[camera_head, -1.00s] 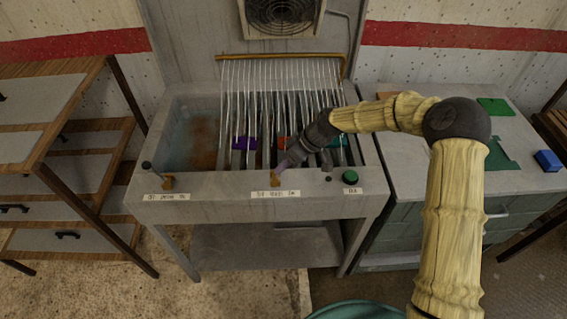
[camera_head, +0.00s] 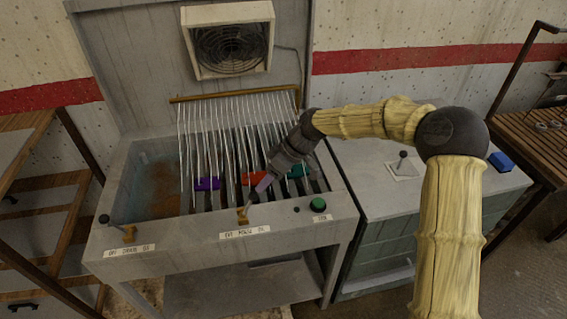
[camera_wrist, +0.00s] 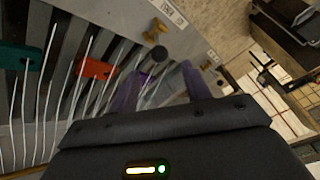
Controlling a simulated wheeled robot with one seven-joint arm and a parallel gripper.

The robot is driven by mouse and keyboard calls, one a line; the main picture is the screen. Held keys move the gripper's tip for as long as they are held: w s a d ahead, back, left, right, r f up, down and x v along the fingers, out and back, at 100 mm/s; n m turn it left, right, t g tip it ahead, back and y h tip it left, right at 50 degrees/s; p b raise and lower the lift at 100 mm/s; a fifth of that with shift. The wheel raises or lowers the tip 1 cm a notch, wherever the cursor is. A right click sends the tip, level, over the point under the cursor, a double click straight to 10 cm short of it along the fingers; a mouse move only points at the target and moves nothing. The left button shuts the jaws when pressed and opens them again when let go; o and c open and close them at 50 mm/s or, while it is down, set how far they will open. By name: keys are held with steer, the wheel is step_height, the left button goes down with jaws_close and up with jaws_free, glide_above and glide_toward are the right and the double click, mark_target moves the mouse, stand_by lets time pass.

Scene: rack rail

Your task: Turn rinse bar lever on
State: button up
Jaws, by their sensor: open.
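The sink unit (camera_head: 160,245) has two brass levers on its front ledge, above white labels too blurred to read surely. The middle lever (camera_head: 242,215) shows its brass base below my gripper. The left lever (camera_head: 129,234) has a black knob leaning left. My gripper (camera_head: 262,185) is open, its purple fingers pointing down at the middle lever. In the wrist view my gripper (camera_wrist: 162,80) has the knob near its fingertips; contact cannot be told. Thin white strands hang from the brass bar (camera_head: 235,92) behind.
Purple (camera_head: 207,184), red (camera_head: 254,178) and teal (camera_head: 297,171) pieces sit among the rack slats. A green button (camera_head: 318,202) is on the ledge to the right. A counter (camera_head: 360,185) with a small knob (camera_head: 403,155) and blue block (camera_head: 500,161) adjoins.

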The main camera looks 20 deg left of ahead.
steer(key=v, duration=0.7)
steer(key=shift+d+r+b, duration=0.15)
steer(key=shift+r+b, duration=0.15)
steer(key=shift+b, duration=0.05)
steer(key=shift+f, duration=0.1)
steer(key=s+d+f+m+t+h, duration=0.1)
steer(key=s+d+m, duration=0.4)
steer(key=d, duration=0.5)
steer(key=s+d+f+m+t+h, duration=0.2)
steer(key=s+d+m, duration=0.3)
steer(key=d, duration=0.5)
steer(key=s+d+f+m+t+h, duration=0.1)
steer(key=s+d+m+t+h, duration=0.1)
steer(key=s+d+m, duration=0.4)
steer(key=s+d+h, duration=0.1)
steer(key=d, duration=0.4)
steer(key=shift+f, duration=0.3)
